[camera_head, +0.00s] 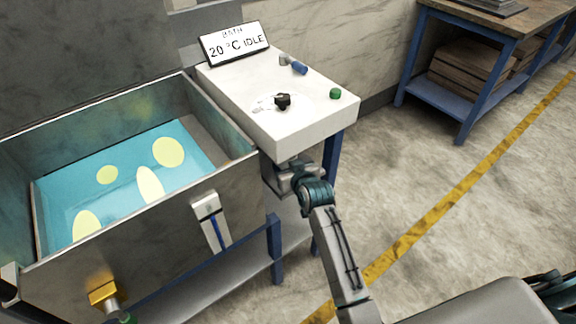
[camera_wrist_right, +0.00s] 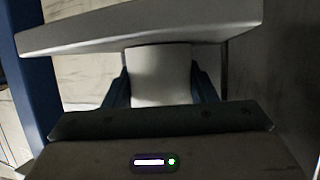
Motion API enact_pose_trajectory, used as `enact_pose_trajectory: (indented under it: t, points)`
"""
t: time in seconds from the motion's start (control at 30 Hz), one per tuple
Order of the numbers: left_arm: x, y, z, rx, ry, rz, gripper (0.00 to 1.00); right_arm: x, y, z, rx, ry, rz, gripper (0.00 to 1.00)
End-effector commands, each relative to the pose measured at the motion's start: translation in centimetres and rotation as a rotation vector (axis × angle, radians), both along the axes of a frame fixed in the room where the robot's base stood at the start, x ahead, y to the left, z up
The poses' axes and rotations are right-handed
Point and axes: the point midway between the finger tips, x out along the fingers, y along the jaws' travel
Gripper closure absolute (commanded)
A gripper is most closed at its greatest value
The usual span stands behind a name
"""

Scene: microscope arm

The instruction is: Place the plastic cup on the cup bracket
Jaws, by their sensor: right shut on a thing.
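My right gripper (camera_head: 283,172) is low at the front left corner of the white console, partly hidden below its edge. In the right wrist view its two dark blue fingers (camera_wrist_right: 160,88) are shut on a smooth white piece, which looks like the plastic cup (camera_wrist_right: 160,72). The top of this piece meets the pale slab edge above it in the picture; I cannot tell whether they touch. A small pale plate with a blue strip (camera_head: 211,220) is on the bath's front wall; I cannot tell whether it is the cup bracket. My left gripper is out of view.
The open metal bath (camera_head: 250,165) with blue water fills the left. The white console (camera_head: 300,135) carries a black knob (camera_head: 283,101), a green button (camera_head: 335,93) and a sign (camera_head: 234,43). Blue table legs (camera_head: 275,250) stand below. The floor at right is clear.

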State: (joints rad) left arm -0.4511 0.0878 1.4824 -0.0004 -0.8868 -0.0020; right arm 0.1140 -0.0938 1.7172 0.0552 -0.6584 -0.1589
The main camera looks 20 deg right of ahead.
Motion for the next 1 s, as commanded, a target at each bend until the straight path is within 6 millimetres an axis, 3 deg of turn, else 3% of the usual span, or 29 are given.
enact_pose_trajectory:
  t: [0.27,0.3,0.4,0.73,1.0]
  points:
    - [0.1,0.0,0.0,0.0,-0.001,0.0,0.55,0.0,0.0,-0.2,0.0,-0.001,0.0,0.72]
    - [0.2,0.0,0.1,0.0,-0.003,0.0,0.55,0.0,0.0,-0.2,0.0,-0.001,0.0,0.41]
    - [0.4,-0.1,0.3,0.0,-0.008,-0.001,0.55,0.0,0.0,-0.2,0.0,0.0,0.0,0.27]
    - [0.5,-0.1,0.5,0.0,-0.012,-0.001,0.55,-0.2,0.0,0.1,0.0,0.0,0.0,0.27]
    - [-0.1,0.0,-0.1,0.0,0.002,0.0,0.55,-4.4,-0.4,1.8,0.0,-0.001,0.0,0.27]
